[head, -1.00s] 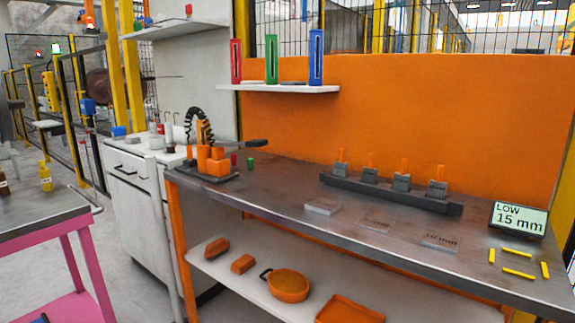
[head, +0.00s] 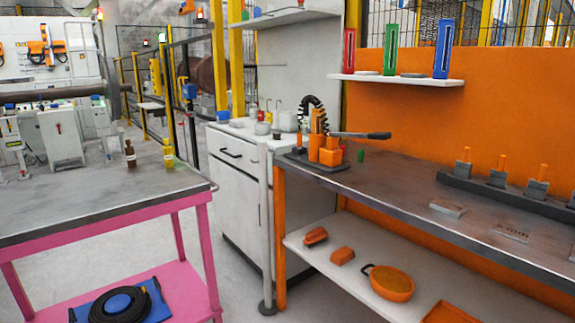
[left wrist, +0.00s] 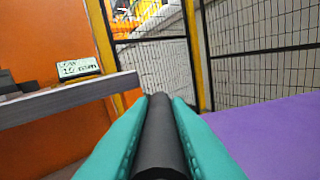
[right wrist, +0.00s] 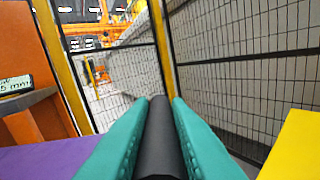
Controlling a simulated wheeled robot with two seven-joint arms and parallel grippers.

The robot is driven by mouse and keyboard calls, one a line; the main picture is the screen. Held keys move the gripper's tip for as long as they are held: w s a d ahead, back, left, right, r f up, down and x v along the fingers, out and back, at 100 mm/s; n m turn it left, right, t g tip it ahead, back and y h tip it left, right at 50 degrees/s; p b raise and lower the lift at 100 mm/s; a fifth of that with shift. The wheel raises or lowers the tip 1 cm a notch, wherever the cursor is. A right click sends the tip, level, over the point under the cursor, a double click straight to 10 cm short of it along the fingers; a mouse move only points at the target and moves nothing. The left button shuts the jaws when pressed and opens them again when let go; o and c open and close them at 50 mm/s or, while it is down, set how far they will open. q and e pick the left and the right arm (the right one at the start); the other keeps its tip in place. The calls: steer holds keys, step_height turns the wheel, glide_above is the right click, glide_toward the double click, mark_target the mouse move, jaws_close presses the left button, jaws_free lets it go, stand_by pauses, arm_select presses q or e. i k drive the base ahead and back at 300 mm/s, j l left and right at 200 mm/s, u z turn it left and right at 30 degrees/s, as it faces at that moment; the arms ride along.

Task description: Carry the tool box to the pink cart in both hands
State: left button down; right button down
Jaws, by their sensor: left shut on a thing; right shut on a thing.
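The pink cart (head: 95,222) stands at the left of the head view, with a bare grey metal top and pink legs and lower shelf. My left gripper (left wrist: 159,99) is shut on a black round bar (left wrist: 159,135), which lies between its teal fingers. My right gripper (right wrist: 160,99) is shut on a similar black bar (right wrist: 160,140). A purple surface (left wrist: 265,140) lies beside the bar in the left wrist view and also shows in the right wrist view (right wrist: 50,158); it seems to be the tool box, mostly out of frame. Neither gripper shows in the head view.
A brown bottle (head: 130,154) and a yellow bottle (head: 168,154) stand on the cart top near its far edge. A coiled black hose (head: 120,305) lies on its lower shelf. A white cabinet (head: 240,190) and a long workbench (head: 400,190) stand right of it, with grey floor between.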

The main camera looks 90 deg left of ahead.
mark_target(24, 205)
steer(key=u, duration=0.45)
steer(key=k+u, duration=0.1)
steer(key=u, duration=0.4)
steer(key=j+u, duration=0.1)
steer(key=u, duration=0.35)
steer(key=k+u, duration=0.1)
steer(key=u, duration=0.4)
steer(key=j+u, duration=0.1)
steer(key=u, duration=0.35)
steer(key=j+u, duration=0.1)
steer(key=u, duration=0.85)
steer(key=j, duration=0.1)
